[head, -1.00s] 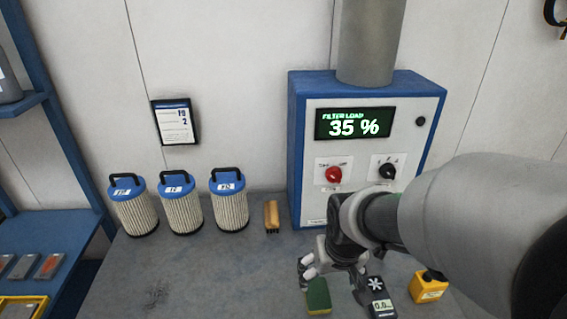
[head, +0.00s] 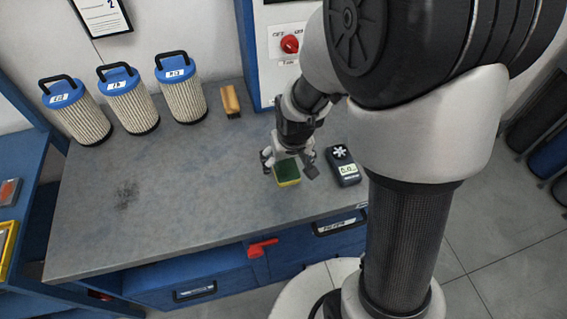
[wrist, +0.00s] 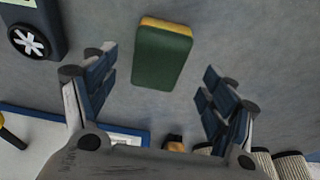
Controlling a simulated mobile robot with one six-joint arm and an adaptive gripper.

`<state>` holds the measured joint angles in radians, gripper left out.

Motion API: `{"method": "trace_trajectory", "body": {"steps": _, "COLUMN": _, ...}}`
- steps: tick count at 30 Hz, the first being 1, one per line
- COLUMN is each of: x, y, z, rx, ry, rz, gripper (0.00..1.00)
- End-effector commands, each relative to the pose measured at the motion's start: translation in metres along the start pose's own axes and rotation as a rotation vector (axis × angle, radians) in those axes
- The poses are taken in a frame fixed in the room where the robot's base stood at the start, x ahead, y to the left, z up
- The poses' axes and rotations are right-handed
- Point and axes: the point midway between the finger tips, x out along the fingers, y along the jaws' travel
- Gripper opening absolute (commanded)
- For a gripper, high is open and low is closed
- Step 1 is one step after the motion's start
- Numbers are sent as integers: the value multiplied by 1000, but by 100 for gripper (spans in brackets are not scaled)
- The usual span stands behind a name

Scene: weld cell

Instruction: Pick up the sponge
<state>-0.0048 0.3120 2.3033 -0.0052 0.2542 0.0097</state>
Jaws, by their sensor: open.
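The sponge (head: 287,172), a green block with a yellow layer, lies on the grey workbench (head: 190,205) near its front edge. My gripper (head: 290,171) is open right at the sponge, its fingers pointing down and partly covering it. In the wrist view the sponge (wrist: 161,60) shows whole, green face up, with a yellow edge. There my spread fingers (wrist: 160,78) stand left and right of it, with bare bench between each finger and the sponge. Nothing is held. The height of the fingertips above the bench is hard to tell.
A dark handheld meter (head: 343,166) lies just right of the sponge. A wooden-backed brush (head: 230,101) and several blue-capped filters (head: 128,101) stand along the wall. The bench left of the sponge is clear.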

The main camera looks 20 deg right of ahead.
Motion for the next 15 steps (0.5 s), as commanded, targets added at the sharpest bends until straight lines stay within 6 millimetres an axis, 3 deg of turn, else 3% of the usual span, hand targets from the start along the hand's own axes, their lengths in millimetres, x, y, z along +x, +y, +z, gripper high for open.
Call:
{"method": "trace_trajectory", "body": {"steps": 6, "x": 37, "y": 2, "z": -2, "rx": 0, "ry": -4, "rz": 0, "gripper": 78}}
{"method": "trace_trajectory", "body": {"steps": 15, "x": 44, "y": 2, "z": -3, "rx": 0, "ry": -1, "rz": 0, "gripper": 78}}
